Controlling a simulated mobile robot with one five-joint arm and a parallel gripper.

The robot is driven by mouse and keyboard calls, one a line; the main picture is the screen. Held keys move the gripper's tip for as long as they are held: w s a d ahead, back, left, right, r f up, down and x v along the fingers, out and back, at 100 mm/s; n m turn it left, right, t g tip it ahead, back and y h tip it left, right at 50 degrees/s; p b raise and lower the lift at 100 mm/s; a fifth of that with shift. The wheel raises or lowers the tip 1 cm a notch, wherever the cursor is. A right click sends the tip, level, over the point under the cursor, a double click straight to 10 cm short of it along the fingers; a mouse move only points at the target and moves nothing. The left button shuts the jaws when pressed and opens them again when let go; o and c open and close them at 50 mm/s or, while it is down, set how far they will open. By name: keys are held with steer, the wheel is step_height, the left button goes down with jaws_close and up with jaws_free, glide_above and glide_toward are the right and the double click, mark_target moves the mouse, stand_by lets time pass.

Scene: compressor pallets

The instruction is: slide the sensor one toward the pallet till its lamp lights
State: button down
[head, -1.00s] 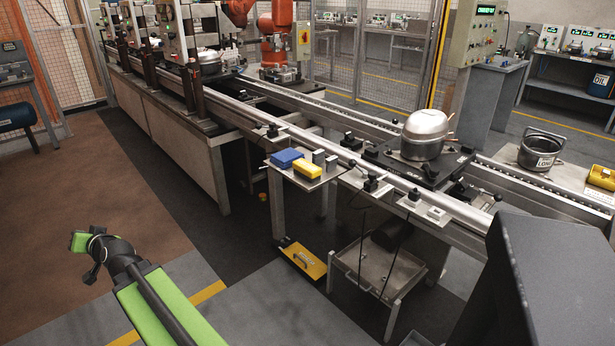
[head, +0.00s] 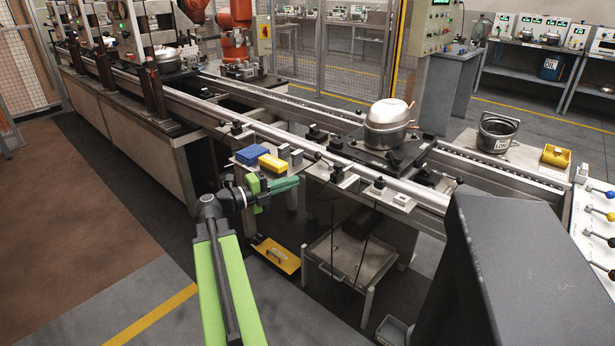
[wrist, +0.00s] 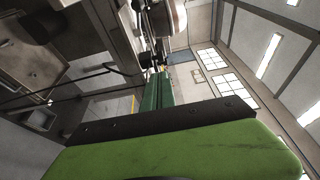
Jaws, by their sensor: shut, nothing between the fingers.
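My gripper (head: 295,182) has green fingers pressed together and empty. It points right, in front of the small shelf and left of the sensor bracket. In the wrist view the green fingers (wrist: 160,78) also lie close together. A black sensor-like part (head: 337,172) sits on a small plate at the rail's near side, a cable hanging below; I cannot tell for certain that it is sensor one. The gripper appears apart from it. The black pallet (head: 368,154) lies on the conveyor beyond, carrying a silver compressor (head: 388,125). I cannot make out a lit sensor lamp.
The small shelf holds a blue box (head: 251,154), a yellow box (head: 272,163) and grey blocks. White blocks (head: 402,198) sit on a plate right of the sensor part. A metal cart (head: 345,258) and a yellow tray (head: 276,255) are below. A dark panel (head: 490,270) fills the lower right.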

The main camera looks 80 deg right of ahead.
steer(key=x, duration=1.2)
steer(key=shift+s+d, duration=0.25)
steer(key=shift+d, duration=0.05)
steer(key=shift+x, duration=0.8)
steer(key=shift+w+d, duration=0.1)
